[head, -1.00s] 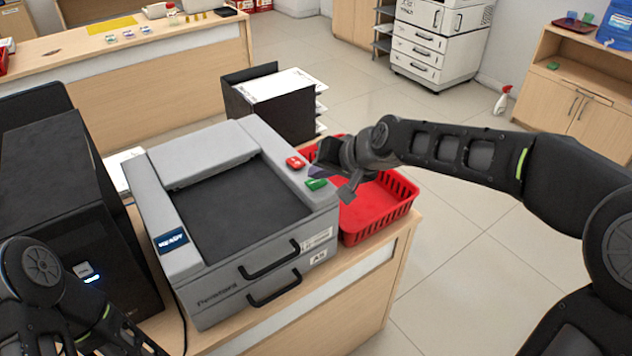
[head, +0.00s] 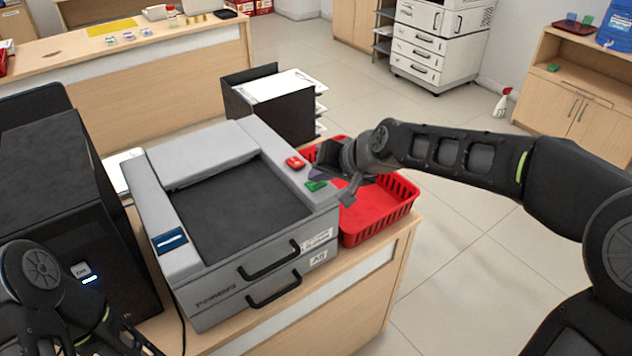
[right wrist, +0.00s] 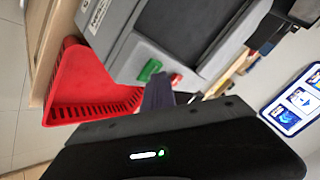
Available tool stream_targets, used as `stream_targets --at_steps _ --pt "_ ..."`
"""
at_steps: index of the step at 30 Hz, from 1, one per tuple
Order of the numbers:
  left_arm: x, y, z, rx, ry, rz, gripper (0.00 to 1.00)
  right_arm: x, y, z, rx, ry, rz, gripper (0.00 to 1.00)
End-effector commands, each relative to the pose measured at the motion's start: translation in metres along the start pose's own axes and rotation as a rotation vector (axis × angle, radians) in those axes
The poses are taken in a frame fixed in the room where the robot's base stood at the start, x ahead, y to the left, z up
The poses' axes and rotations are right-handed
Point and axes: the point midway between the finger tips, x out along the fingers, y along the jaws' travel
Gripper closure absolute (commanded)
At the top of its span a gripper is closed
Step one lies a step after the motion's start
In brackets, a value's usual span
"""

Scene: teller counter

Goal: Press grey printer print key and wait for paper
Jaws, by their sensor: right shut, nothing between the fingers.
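The grey printer (head: 155,205) sits on the wooden counter, with a dark flat top and a small blue display (head: 170,240) at its front left corner. The display's text is too small to read. A green key (head: 316,185) and a red key (head: 295,162) are on its right edge strip. My right gripper (head: 320,175) is shut and empty, its tip right at the green key; I cannot tell whether it touches. In the right wrist view the finger (right wrist: 158,96) is beside the green key (right wrist: 150,70). No paper shows on the printer's top. My left gripper is out of view.
A red basket (head: 385,217) stands right of the printer, under my right gripper. A black file tray with papers (head: 285,85) stands behind. A black machine (head: 50,190) is close on the left. Open floor lies to the right.

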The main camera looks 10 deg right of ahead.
Motion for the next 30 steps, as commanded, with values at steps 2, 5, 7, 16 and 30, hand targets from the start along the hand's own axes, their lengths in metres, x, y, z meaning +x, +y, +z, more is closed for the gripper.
stream_targets --at_steps 2,5,7,16,30 --pt "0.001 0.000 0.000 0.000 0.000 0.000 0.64 0.001 0.001 0.001 0.000 -0.001 0.000 1.00" --pt "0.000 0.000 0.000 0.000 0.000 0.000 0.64 0.001 0.001 0.001 0.000 -0.002 0.001 1.00" --pt "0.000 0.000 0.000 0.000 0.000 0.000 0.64 0.001 0.001 0.001 0.000 -0.002 0.001 1.00" --pt "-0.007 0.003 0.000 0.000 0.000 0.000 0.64 -0.006 -0.005 -0.004 0.000 -0.002 0.000 1.00" --pt "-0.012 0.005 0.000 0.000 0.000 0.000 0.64 -0.012 -0.009 -0.008 0.000 -0.001 0.000 1.00"
